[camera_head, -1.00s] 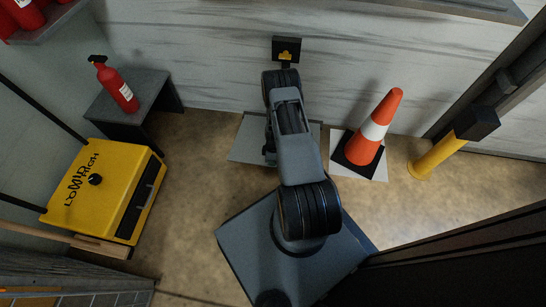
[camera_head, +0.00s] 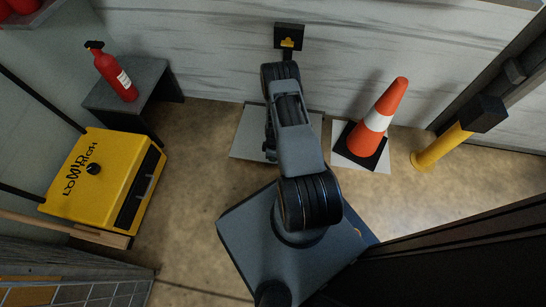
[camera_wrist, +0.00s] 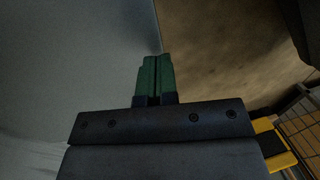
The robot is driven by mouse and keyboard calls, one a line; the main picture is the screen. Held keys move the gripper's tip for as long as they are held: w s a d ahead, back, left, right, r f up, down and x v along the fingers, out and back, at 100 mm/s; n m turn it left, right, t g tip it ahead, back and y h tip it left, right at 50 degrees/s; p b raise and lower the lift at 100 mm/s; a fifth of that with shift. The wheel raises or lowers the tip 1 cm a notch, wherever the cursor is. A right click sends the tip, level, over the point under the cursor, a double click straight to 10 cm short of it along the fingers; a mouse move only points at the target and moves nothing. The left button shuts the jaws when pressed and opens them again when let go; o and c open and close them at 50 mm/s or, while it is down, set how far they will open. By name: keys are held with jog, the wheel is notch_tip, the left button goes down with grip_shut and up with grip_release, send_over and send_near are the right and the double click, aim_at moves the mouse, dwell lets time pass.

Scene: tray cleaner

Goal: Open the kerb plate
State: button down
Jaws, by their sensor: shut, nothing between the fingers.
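In the head view a flat pale grey plate (camera_head: 248,134) lies on the floor against the back wall, partly hidden under my arm. It may be the kerb plate; I see no label. In the wrist view the two green fingers of my gripper (camera_wrist: 155,62) are together, with nothing between them. Their tips are at the edge of a grey surface (camera_wrist: 75,60), which fills the left side; brown floor lies to the right. I cannot tell whether the tips touch it. My gripper is mostly hidden by my arm in the head view.
An orange-white cone (camera_head: 377,122) stands right of the plate, on a pale sheet (camera_head: 340,155). A yellow post (camera_head: 436,150) is farther right. A yellow machine (camera_head: 95,175) and a grey bench (camera_head: 150,85) with a fire extinguisher (camera_head: 115,74) stand left. Floor between is clear.

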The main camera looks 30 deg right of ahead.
jog(key=w+a+r+m+t+p, duration=0.15)
jog(key=r+p, duration=0.45)
jog(key=r, duration=1.2)
jog(key=w+a+r+m+h+p, duration=0.1)
jog(key=w+a+r+p, duration=0.15)
jog(key=r+p, duration=0.95)
jog(key=w+a+r+m+t+p, duration=0.1)
jog(key=w+r, duration=0.1)
jog(key=r, duration=2.1)
jog(key=s+a+r+m+t+p, duration=0.1)
jog(key=s+a+r+m+p, duration=0.1)
jog(key=r, duration=1)
jog(key=s+a+r+m+t+p, duration=0.1)
jog(key=s+a+r+p, duration=0.2)
jog(key=s+r+p, duration=0.4)
jog(key=s+a+r+m+t+p, duration=0.1)
jog(key=s+r+p, duration=0.4)
jog(key=r, duration=1.2)
jog(key=a+m+p, duration=0.1)
jog(key=a+p, duration=0.1)
jog(key=p, duration=0.1)
jog(key=shift+s+a+m+h, duration=0.2)
jog(key=shift+a+m+h, duration=0.1)
jog(key=shift+a+m, duration=0.05)
